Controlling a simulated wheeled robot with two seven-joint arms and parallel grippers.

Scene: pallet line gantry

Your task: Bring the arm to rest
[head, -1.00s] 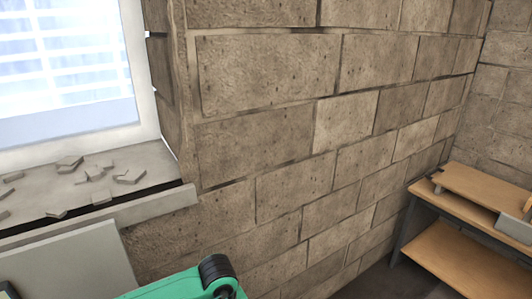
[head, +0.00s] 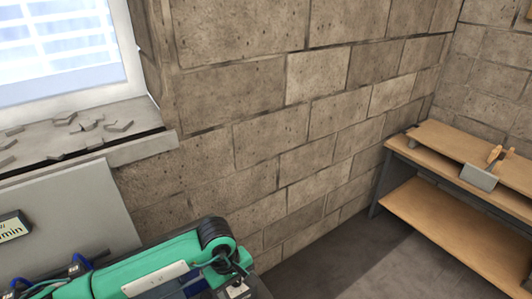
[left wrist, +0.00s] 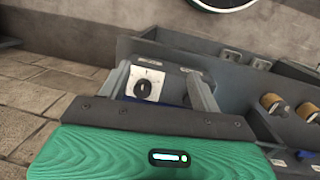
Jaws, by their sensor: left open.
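My left gripper (left wrist: 160,88) shows in the left wrist view with its two grey fingers spread apart and nothing held between them. Beyond the fingers is a white plate with a black knob (left wrist: 145,87) on a dark grey panel; I cannot tell how far off it is. In the head view my green left arm (head: 150,265) comes in at the lower left and bends down at a black joint. Its gripper is below the picture there. My right gripper is in neither view.
A wooden two-shelf bench (head: 440,205) stands at the right, with a grey block and wooden-handled tool on top. A window ledge (head: 80,150) with broken chips and a grey panel (head: 75,215) are at left. The block wall (head: 290,110) lies behind. Bare floor shows before the bench.

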